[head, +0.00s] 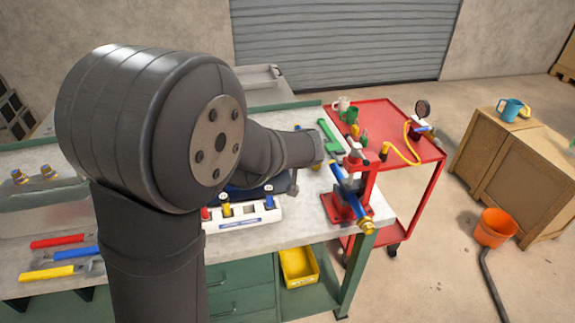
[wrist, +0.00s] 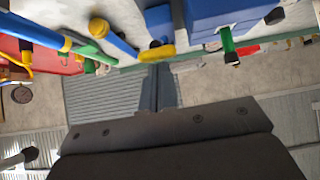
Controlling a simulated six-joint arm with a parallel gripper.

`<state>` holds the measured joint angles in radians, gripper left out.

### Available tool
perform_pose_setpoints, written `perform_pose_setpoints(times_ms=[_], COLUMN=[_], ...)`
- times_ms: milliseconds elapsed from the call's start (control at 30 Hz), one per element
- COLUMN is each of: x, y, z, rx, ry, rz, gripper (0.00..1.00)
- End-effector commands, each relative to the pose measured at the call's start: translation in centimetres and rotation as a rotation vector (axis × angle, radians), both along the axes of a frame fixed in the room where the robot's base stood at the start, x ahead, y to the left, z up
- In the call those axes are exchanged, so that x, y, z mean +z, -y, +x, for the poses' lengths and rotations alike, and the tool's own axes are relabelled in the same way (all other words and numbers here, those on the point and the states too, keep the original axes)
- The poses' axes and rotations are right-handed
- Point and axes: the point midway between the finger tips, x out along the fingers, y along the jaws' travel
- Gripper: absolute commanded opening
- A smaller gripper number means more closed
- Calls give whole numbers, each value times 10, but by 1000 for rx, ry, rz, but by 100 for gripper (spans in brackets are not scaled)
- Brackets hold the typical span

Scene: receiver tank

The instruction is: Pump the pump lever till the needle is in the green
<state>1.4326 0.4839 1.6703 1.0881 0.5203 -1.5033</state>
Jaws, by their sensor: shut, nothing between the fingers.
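The red pump (head: 347,205) stands at the right end of the bench in the head view. Its blue lever (head: 345,187) slants down toward the front, with a yellow end. The gauge (head: 422,108) stands on the red cart, its needle and green zone too small to read. In the wrist view my gripper (wrist: 158,72) is shut and empty, its fingers together. Blue bars with yellow ends show at the upper left there; I cannot tell which is the lever. My fingers look apart from them. In the head view my arm hides the fingers.
The red cart (head: 387,112) beside the bench holds mugs and a yellow hose (head: 402,152). A white block with coloured knobs (head: 243,213) sits on the bench left of the pump. Coloured-handled tools lie at the front left. An orange bucket (head: 495,228) stands on the floor.

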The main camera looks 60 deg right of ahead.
Motion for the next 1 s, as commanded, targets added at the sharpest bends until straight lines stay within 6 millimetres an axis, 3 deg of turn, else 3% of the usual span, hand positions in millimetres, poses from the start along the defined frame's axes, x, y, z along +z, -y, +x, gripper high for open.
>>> perform_pose_setpoints(times_ms=[200, 433, 1000], x=[19, 31, 35], y=[-33, -58, -67], z=[-33, -57, -65], rx=[-3, -1, 3], ry=[3, 5, 6], rz=[-3, -4, -4], gripper=[0, 0, 0])
